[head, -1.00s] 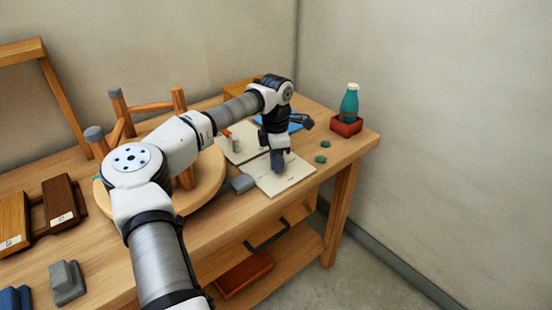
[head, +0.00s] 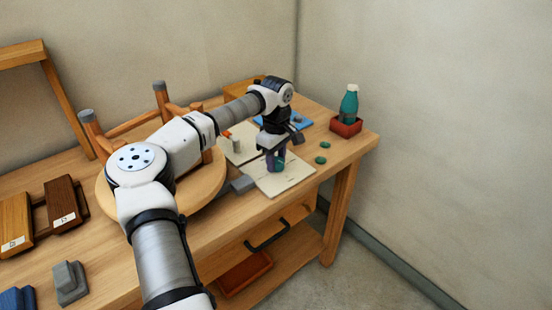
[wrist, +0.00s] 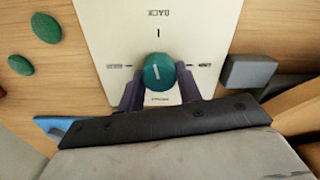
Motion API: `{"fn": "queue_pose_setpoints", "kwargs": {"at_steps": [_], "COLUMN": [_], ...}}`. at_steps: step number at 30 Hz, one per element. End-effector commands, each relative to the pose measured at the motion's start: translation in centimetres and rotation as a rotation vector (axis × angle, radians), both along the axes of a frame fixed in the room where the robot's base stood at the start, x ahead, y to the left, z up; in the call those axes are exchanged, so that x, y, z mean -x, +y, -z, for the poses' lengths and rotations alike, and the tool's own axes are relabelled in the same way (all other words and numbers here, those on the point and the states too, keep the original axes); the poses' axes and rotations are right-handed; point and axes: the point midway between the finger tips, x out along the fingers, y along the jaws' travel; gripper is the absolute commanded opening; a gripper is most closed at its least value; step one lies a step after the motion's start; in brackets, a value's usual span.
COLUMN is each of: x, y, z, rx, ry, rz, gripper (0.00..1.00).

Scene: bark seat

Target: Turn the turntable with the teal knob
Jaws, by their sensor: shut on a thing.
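The teal knob (wrist: 159,72) is round with a pale line on top and stands on a cream marked plate (wrist: 195,25). In the head view the knob (head: 280,166) shows only in part behind the fingers. My gripper (wrist: 158,88) is shut on the knob, one finger on each side. My gripper (head: 277,163) points down over the plate (head: 268,184). The round wooden turntable (head: 205,190) is left of the plate. A wooden stool-like frame with grey-tipped legs (head: 160,92) stands on it, partly hidden by my arm.
A grey block (head: 243,184) lies between turntable and plate. Two green discs (head: 322,153) lie right of the plate. A teal bottle (head: 349,104) stands in a red tray (head: 346,126) at the back right. Brown blocks (head: 64,205) and grey blocks (head: 70,282) are at left.

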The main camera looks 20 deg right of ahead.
Motion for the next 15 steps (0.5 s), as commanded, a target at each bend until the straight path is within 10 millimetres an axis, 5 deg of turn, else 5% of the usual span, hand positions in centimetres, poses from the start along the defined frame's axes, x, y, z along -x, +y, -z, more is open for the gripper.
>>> {"fn": "queue_pose_setpoints", "kwargs": {"at_steps": [15], "x": [-0.12], "y": [-0.13], "z": [-0.17], "rx": [0.003], "ry": [-0.003], "rz": [0.206], "gripper": [0.12]}}
